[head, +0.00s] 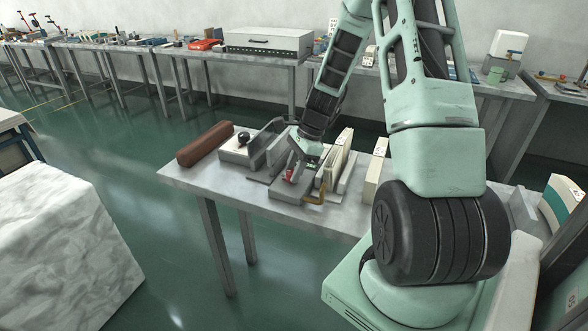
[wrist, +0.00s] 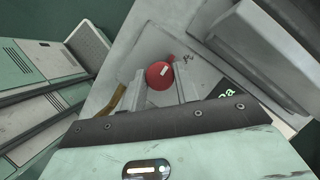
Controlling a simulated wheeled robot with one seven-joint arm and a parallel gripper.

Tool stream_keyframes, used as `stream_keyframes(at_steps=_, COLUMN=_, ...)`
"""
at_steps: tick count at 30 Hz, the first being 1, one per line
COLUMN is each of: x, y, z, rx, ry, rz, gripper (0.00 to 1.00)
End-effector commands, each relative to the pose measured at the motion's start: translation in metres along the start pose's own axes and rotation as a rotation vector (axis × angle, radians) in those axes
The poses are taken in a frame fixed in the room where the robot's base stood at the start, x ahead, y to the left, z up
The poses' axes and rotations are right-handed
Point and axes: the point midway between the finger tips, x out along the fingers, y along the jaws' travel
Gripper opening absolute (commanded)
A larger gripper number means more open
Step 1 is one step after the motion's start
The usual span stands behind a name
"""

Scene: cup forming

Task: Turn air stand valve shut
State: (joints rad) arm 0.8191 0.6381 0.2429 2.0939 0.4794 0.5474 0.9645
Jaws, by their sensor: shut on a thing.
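The air stand (head: 300,190) is a grey block on the workbench, with a brass fitting (head: 317,198) at its front right. Its red valve (head: 288,176) is partly hidden by my arm in the head view. In the wrist view the red valve (wrist: 158,72) is a round knob with a white mark and a small lug at upper right. My gripper (wrist: 162,84) is over the stand, its two grey fingers on either side of the knob and shut on it. The exact contact at the fingertips is hard to see.
A brown roll (head: 205,145) lies at the bench's left end, beside a grey fixture with a black knob (head: 243,137). Upright cream panels (head: 338,155) stand close right of the air stand. A marble-patterned block (head: 60,250) stands at left, with open floor between.

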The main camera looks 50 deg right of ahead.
Motion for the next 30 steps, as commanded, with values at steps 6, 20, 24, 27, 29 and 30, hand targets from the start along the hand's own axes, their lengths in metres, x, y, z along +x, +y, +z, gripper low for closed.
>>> stream_keyframes(at_steps=6, x=-0.0019, y=-0.0007, z=0.0006, rx=-0.070, ry=0.000, rz=0.031, gripper=0.08)
stream_keyframes(at_steps=20, x=-0.0024, y=-0.0033, z=0.0017, rx=-0.434, ry=0.001, rz=0.182, gripper=0.08)
stream_keyframes(at_steps=24, x=-0.0019, y=-0.0042, z=0.0017, rx=-0.556, ry=0.001, rz=0.232, gripper=0.08)
stream_keyframes(at_steps=27, x=-0.0017, y=-0.0047, z=0.0022, rx=-0.644, ry=0.001, rz=0.268, gripper=0.08)
stream_keyframes(at_steps=29, x=-0.0015, y=-0.0051, z=0.0019, rx=-0.697, ry=0.002, rz=0.290, gripper=0.08)
stream_keyframes(at_steps=30, x=-0.0014, y=-0.0051, z=0.0020, rx=-0.732, ry=0.001, rz=0.305, gripper=0.08)
